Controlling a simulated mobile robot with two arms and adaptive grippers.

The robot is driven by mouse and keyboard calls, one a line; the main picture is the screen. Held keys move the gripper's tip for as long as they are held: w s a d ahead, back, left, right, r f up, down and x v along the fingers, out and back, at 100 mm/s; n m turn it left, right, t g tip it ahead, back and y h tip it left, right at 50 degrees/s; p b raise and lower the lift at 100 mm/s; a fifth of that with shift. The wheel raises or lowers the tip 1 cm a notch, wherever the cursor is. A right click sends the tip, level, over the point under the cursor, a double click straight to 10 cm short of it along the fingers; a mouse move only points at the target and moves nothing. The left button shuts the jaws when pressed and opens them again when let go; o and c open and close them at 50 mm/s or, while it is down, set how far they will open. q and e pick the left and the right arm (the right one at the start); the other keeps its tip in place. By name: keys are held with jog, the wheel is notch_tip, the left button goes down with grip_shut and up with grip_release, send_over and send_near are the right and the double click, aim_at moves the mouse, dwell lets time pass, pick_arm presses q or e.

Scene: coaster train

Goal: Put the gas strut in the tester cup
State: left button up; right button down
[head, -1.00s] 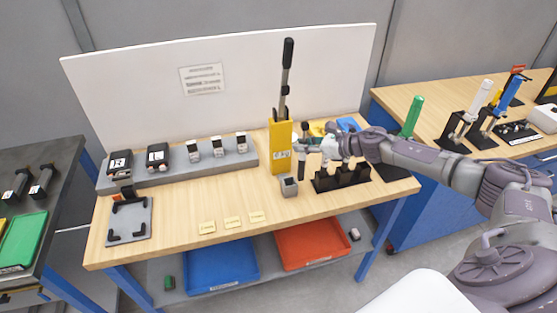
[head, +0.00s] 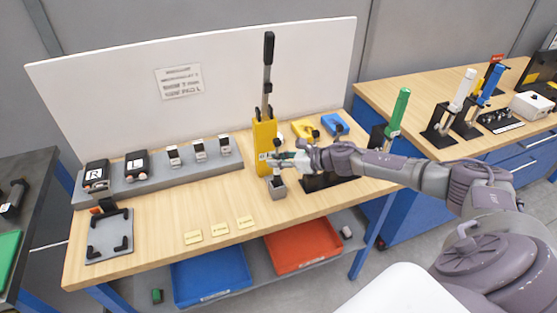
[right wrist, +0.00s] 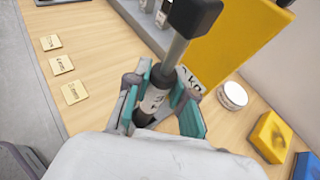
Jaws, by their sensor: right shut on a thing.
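My right gripper (head: 274,161) is shut on the gas strut (head: 277,146), just in front of the yellow tester (head: 264,135) with its tall black lever. The grey square tester cup (head: 278,192) stands on the table directly below the gripper. The strut's lower part is at the cup's mouth; I cannot tell whether it is inside. My left gripper is not in view.
A black rack (head: 318,184) stands right of the cup, partly behind my arm. A yellow block (head: 303,129) and a blue block (head: 335,123) lie behind. Several small tags (head: 220,229) lie on the front left of the table.

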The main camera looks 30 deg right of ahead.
jog(key=shift+a, duration=0.15)
jog(key=c, duration=1.4)
grip_release()
jog(key=shift+s+f, duration=0.1)
jog(key=o, duration=0.4)
pick_arm(q)
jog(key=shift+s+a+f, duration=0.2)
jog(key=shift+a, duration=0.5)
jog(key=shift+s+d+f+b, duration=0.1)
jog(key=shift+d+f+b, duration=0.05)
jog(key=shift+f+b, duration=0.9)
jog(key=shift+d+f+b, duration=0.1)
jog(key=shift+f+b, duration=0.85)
jog(key=shift+b, duration=0.15)
pick_arm(e)
jog(key=v, duration=1.2)
jog(key=shift+r, duration=0.25)
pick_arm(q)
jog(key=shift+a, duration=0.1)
